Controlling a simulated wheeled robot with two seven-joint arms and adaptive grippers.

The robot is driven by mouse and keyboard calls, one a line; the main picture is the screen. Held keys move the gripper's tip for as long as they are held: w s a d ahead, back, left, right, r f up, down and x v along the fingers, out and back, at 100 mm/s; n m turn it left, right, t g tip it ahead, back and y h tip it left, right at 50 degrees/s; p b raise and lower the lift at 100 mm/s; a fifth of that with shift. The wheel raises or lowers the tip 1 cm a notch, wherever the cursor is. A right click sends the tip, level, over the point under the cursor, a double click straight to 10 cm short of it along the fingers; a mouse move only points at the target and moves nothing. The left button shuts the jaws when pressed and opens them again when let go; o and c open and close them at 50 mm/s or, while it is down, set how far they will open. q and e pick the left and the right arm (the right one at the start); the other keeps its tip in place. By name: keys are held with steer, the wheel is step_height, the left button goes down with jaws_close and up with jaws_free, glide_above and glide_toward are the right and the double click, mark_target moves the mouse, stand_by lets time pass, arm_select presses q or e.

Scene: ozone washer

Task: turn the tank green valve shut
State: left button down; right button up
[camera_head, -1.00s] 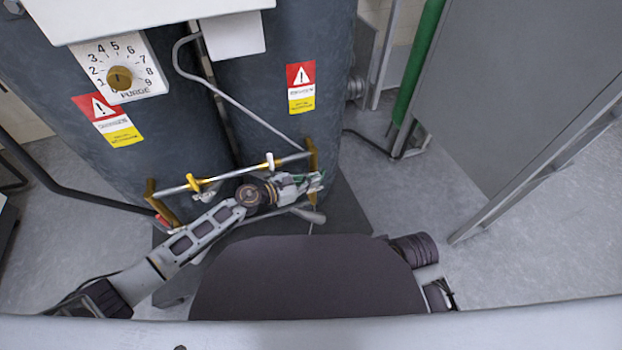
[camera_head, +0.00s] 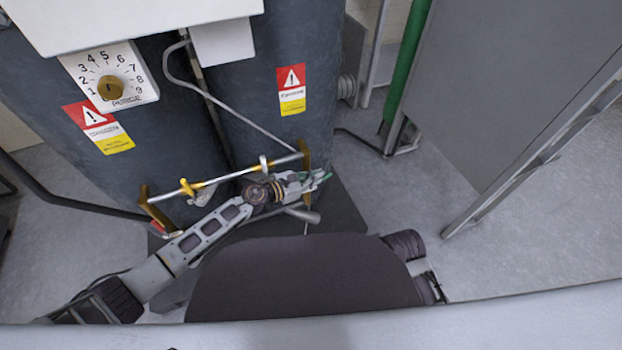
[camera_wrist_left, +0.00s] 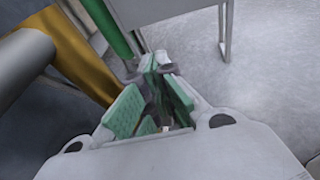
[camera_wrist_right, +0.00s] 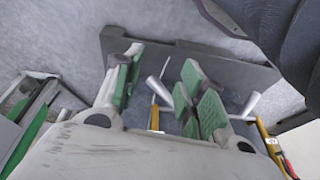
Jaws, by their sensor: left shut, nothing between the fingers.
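I cannot make out a separate green valve in any view. A horizontal metal pipe (camera_head: 225,178) with yellow fittings runs low across the front of the dark tanks (camera_head: 262,95). A brass bracket (camera_head: 306,158) stands at its right end. My left gripper (camera_head: 322,177) is just right of and below this bracket, shut and empty, with green finger pads. In the left wrist view, the pads of the left gripper (camera_wrist_left: 153,95) are close together, and the yellow-brown bracket (camera_wrist_left: 72,55) is to their left. In the right wrist view, my right gripper (camera_wrist_right: 158,82) has its fingers apart.
A purge dial (camera_head: 112,87) and warning labels (camera_head: 291,91) are on the tanks. A grey cone-shaped piece (camera_head: 303,214) is below the pipe. A grey panel (camera_head: 510,90) and a green vertical pipe (camera_head: 408,60) stand at right. The floor (camera_head: 400,200) between is clear.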

arm_select(q)
steer(key=shift+w+d+f, duration=0.15)
steer(key=shift+d+f, duration=0.05)
steer(key=shift+d, duration=0.25)
steer(key=shift+w+d+f+b, duration=0.1)
steer(key=shift+d+f+b, duration=0.1)
steer(key=shift+d+b, duration=0.15)
steer(key=shift+w+d+f, duration=0.1)
steer(key=shift+d+f, duration=0.15)
steer(key=shift+d, duration=0.1)
arm_select(e)
steer(key=shift+s+a+r+t, duration=0.1)
steer(key=shift+r+t, duration=0.2)
steer(key=shift+r, duration=0.8)
arm_select(q)
steer(key=shift+b, duration=0.3)
arm_select(e)
steer(key=shift+s, duration=0.2)
steer(key=shift+w+a, duration=0.1)
